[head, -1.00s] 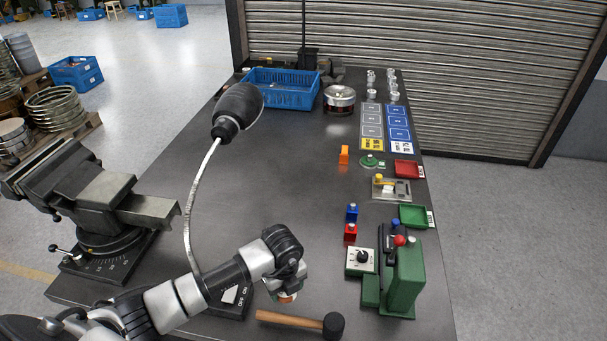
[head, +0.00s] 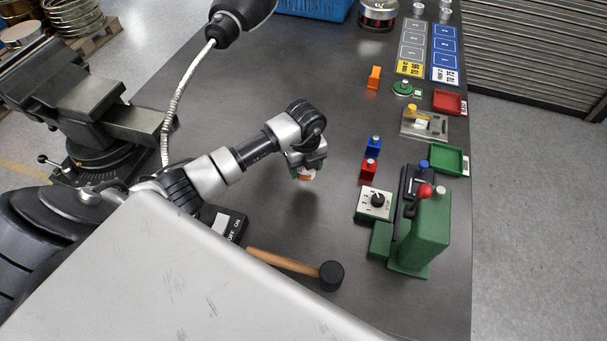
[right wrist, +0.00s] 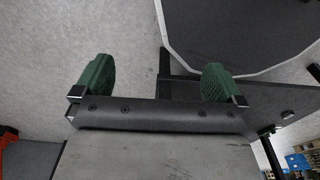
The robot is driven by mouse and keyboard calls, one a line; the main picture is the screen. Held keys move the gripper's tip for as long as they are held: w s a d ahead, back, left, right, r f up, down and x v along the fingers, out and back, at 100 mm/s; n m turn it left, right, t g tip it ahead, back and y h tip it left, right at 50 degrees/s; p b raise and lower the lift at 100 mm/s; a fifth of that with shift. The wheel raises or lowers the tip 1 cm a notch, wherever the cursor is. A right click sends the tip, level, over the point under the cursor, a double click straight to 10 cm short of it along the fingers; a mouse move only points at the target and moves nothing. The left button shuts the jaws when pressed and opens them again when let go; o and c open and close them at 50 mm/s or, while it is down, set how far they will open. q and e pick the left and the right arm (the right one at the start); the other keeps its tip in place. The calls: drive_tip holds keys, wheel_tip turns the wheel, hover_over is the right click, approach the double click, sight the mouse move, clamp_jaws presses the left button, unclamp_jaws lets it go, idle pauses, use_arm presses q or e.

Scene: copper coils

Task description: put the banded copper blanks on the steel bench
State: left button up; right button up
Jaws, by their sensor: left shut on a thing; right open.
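The dark steel bench (head: 325,225) runs away from me in the head view. My left gripper (head: 305,166) points down over the bench's middle, left of the red block. It is shut on a small piece with orange and white on it (head: 307,175), mostly hidden by the fingers. I cannot make out a band on it, and a dark shadow lies on the bench below. Small pale metal cylinders (head: 445,10) stand at the far end. My right gripper (right wrist: 156,82) is open and empty in the right wrist view, its green pads apart above pale floor and dark edges.
A mallet (head: 295,266) lies near the front. A green press (head: 422,230), a dial box (head: 375,203), and red (head: 368,169) and blue (head: 373,146) blocks stand to the right. A vise (head: 85,110) and a lamp (head: 235,20) are at the left. The bench's middle back is clear.

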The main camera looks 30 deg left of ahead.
sight(303, 170)
use_arm(q)
drive_tip(key=shift+w+a+f+b, duration=0.75)
drive_tip(key=shift+w+f+b, duration=0.2)
drive_tip(key=shift+b, duration=0.1)
drive_tip(key=shift+w+a, duration=0.15)
drive_tip(key=shift+a, duration=0.05)
drive_tip(key=shift+w+a+b, duration=0.1)
drive_tip(key=shift+b, duration=0.2)
drive_tip(key=shift+f, duration=0.15)
wheel_tip(303, 170, down, 4)
drive_tip(key=b, duration=0.3)
drive_tip(key=shift+b, duration=0.3)
drive_tip(key=shift+r, duration=0.2)
use_arm(e)
wheel_tip(303, 170, down, 7)
drive_tip(key=w, duration=0.1)
drive_tip(key=shift+w+f, duration=0.15)
drive_tip(key=shift+w, duration=0.1)
drive_tip(key=shift+w, duration=0.1)
use_arm(q)
drive_tip(key=shift+f, duration=0.1)
